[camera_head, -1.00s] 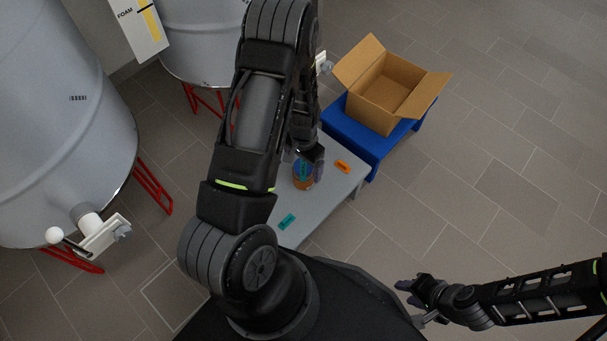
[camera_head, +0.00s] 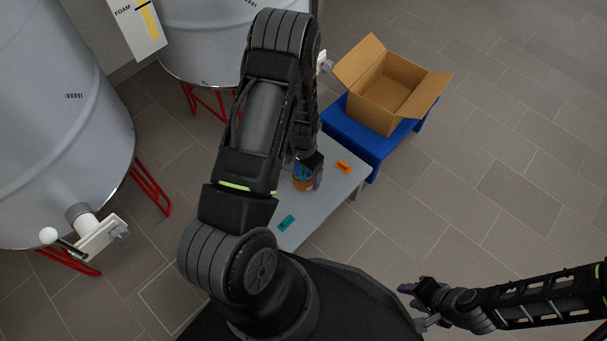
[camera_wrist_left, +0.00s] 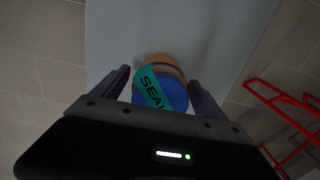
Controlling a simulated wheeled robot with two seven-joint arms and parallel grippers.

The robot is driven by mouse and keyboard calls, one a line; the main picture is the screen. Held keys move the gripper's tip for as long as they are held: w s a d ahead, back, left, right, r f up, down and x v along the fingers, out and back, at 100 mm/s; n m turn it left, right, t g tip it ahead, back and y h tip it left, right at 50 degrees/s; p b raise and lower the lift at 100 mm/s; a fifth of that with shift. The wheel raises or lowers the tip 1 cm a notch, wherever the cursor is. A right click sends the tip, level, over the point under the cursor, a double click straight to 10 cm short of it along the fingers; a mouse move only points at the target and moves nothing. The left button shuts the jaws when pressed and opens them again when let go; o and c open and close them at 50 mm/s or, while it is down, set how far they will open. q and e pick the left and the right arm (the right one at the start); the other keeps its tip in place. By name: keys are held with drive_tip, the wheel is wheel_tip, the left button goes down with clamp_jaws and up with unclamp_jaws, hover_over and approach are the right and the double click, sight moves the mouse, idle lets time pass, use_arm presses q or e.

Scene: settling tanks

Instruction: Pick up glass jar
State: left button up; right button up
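The glass jar (camera_head: 303,185) stands on the grey table, its orange-brown lower part showing in the head view. In the left wrist view the jar (camera_wrist_left: 174,94) shows a blue top and a teal strip with dark lettering. My left gripper (camera_wrist_left: 160,78) is over the jar from above, with one finger on each side of it. The fingers look spread, with narrow gaps to the jar; contact is not visible. My left gripper and arm partly hide the jar in the head view. My right gripper (camera_head: 408,289) is low at the right, away from the table; its finger state is unclear.
The grey table (camera_head: 325,210) bears an orange tag (camera_head: 344,167) and a teal tag (camera_head: 287,223). An open cardboard box (camera_head: 385,98) stands on a blue stand (camera_head: 350,137) beyond. Large grey tanks (camera_head: 60,120) on red legs stand at the left. The floor at right is clear.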

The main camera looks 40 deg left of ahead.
use_arm(q)
clamp_jaws()
idle(0.8)
